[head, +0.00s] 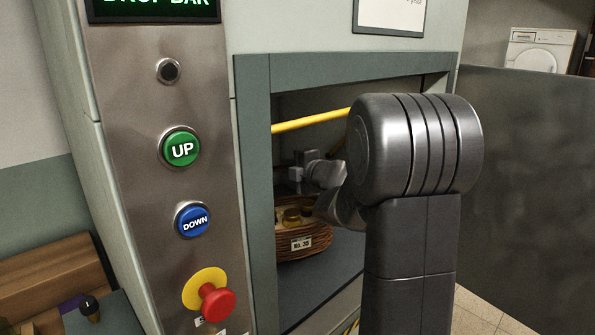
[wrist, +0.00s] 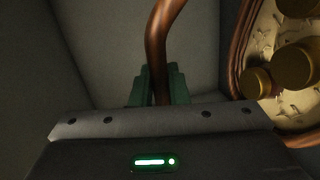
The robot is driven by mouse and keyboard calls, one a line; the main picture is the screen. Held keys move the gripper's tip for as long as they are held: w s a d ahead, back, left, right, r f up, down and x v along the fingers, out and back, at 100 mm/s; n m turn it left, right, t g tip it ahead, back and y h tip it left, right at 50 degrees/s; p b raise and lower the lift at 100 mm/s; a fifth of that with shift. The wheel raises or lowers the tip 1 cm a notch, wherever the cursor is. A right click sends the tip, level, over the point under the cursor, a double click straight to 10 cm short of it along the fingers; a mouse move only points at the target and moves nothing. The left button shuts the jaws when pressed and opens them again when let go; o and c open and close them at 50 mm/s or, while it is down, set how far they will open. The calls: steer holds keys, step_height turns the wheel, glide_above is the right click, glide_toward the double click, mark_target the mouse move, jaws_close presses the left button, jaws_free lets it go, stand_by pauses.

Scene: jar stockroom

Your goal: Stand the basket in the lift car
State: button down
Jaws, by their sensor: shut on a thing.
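A brown wicker basket (head: 303,243) with a "No. 35" tag is inside the lift car, low in its opening, partly hidden by my arm. Gold-lidded jars (head: 292,215) are in it; they also show at the right of the wrist view (wrist: 290,75). My gripper (wrist: 158,88) has green finger pads shut on the basket's brown handle (wrist: 160,40). In the head view my gripper is mostly hidden behind my arm. The lift car's floor (head: 338,262) shows beside the basket. I cannot tell whether the basket touches it.
A yellow bar (head: 310,121) is raised at a slant across the opening. Left of it a panel carries a green UP button (head: 181,149), a blue DOWN button (head: 193,220) and a red stop knob (head: 217,303). A grey partition (head: 530,190) stands at the right.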

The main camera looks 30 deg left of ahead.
steer(key=shift+w+a+r, duration=0.15)
steer(key=shift+a+r, duration=0.05)
steer(key=shift+a, duration=0.1)
steer(key=shift+a+f, duration=0.15)
steer(key=shift+f, duration=1.65)
steer(key=c, duration=1.8)
jaws_free()
steer(key=shift+f, duration=0.25)
steer(key=o, duration=0.4)
steer(key=shift+r, duration=0.15)
steer(key=b+v, duration=0.1)
steer(key=v, duration=1.1)
